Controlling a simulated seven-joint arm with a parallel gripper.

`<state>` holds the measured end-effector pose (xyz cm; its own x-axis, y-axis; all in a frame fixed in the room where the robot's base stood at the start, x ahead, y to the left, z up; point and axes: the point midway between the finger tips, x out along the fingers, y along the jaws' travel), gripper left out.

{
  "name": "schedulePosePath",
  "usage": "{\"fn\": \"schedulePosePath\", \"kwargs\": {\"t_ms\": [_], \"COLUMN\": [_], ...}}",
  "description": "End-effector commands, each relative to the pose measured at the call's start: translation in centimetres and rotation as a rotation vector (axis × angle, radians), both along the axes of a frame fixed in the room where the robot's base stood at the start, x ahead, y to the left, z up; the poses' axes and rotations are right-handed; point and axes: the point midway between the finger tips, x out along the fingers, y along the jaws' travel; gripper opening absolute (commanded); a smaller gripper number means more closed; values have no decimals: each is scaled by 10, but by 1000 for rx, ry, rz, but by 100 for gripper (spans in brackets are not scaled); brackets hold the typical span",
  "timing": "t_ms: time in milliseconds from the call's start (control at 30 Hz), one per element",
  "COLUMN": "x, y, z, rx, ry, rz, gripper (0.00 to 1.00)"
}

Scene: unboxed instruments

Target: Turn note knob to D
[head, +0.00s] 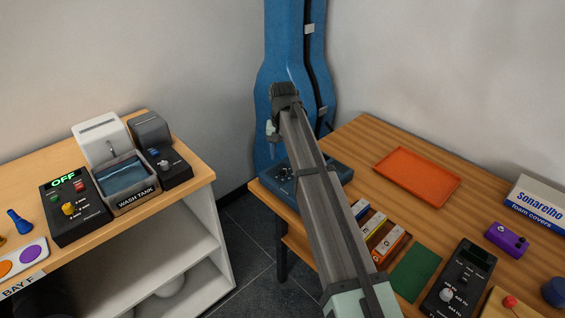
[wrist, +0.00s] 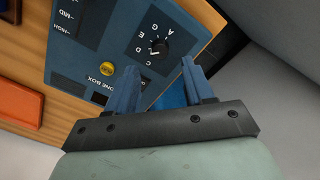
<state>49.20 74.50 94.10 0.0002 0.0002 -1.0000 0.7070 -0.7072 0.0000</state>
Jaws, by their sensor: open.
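The note knob (wrist: 159,46) is a small dark dial with a light mark, on a blue box (wrist: 105,36) in the wrist view. The letters C, D, E, G and A are printed around it; I cannot tell surely which one it points at. My gripper (wrist: 161,73) is open, its two blue fingers apart and empty, with the knob just beyond the fingertips and between their lines. In the head view the blue box (head: 335,166) sits at the table's far left corner, partly hidden by my arm. My gripper there (head: 271,131) hangs above the box.
A yellow button (wrist: 107,68) is on the box near one finger. A blue instrument case (head: 283,50) stands right behind. An orange tray (head: 418,176), coloured bars (head: 384,243) and a black device (head: 461,280) are on the table. A bench with a wash tank (head: 130,182) is left.

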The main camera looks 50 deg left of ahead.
Motion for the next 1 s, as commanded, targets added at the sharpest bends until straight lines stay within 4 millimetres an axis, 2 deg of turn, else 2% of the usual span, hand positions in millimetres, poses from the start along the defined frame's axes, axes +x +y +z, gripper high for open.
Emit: {"fn": "schedulePosePath", "kwargs": {"t_ms": [33,200,400,600,1000], "x": [1,1,0,0,0], "y": [1,1,1,0,0], "z": [12,42,66,76,77], "rx": [1,1,0,0,0], "ry": [-1,-1,0,0,0], "rz": [0,0,0,0,0], "gripper": [52,52,52,52,52]}}
